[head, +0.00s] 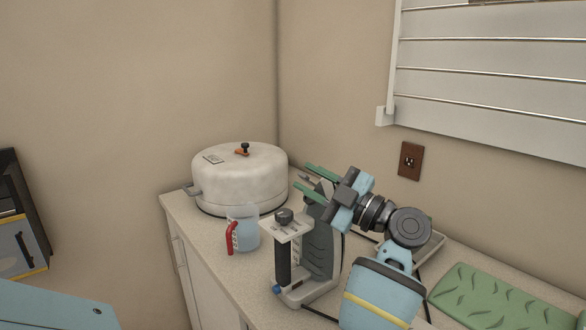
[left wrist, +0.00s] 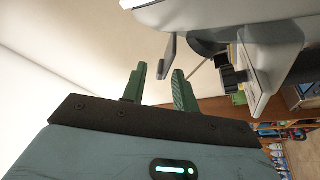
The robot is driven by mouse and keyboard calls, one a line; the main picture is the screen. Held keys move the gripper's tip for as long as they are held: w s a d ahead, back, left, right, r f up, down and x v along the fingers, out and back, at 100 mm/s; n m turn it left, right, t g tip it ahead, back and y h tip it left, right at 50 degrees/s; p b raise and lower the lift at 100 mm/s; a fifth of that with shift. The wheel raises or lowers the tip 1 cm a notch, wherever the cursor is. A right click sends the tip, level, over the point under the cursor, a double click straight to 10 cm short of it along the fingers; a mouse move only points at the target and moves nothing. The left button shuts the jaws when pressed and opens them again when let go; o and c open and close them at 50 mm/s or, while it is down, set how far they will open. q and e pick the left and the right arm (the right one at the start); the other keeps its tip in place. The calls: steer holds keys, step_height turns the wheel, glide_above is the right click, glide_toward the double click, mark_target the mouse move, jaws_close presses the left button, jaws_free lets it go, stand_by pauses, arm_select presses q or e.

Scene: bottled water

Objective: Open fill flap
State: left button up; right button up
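The coffee machine (head: 318,248) stands on the counter, grey and white with a dark knob (head: 284,215) on its front. My left gripper (head: 301,175) is at the top of the machine, its two green fingers spread and pointing left. In the left wrist view the fingers (left wrist: 157,74) are apart with nothing seen between them. A thin grey plate (left wrist: 167,56), which looks like the fill flap, stands out from the white machine body (left wrist: 200,12) just beyond the fingertips. I cannot tell whether a finger touches it. My right gripper is not in view.
A white round lidded cooker (head: 240,180) stands behind left. A clear jug with a red handle (head: 243,230) is left of the machine. A green patterned mat (head: 500,298) lies at right. A brown wall outlet (head: 410,160) is behind. The counter's front left edge is close.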

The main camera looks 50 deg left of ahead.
mark_target(299, 173)
arm_select(q)
steer(key=shift+p+x, duration=0.35)
steer(key=shift+x, duration=1.75)
jaws_close()
